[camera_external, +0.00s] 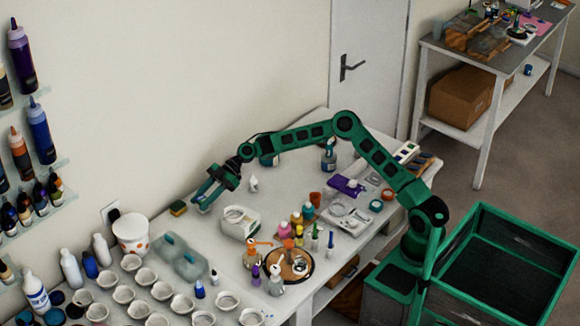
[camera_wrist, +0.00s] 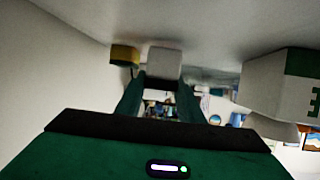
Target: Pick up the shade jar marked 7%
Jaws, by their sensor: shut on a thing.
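My gripper (camera_external: 203,199) is at the far side of the white table, low over its top near the back wall. It is shut on a small pale grey-white jar (camera_wrist: 165,63), held between the fingertips in the wrist view. No marking can be read on this jar, so I cannot tell whether it is the 7% one. In the outside view the fingers mostly hide it. I cannot tell whether it touches the table.
A yellow and green sponge (camera_external: 178,208) lies just left of the gripper; it also shows in the wrist view (camera_wrist: 125,54). A white appliance (camera_external: 240,223) stands to the right. Bottles and several white cups crowd the near left of the table.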

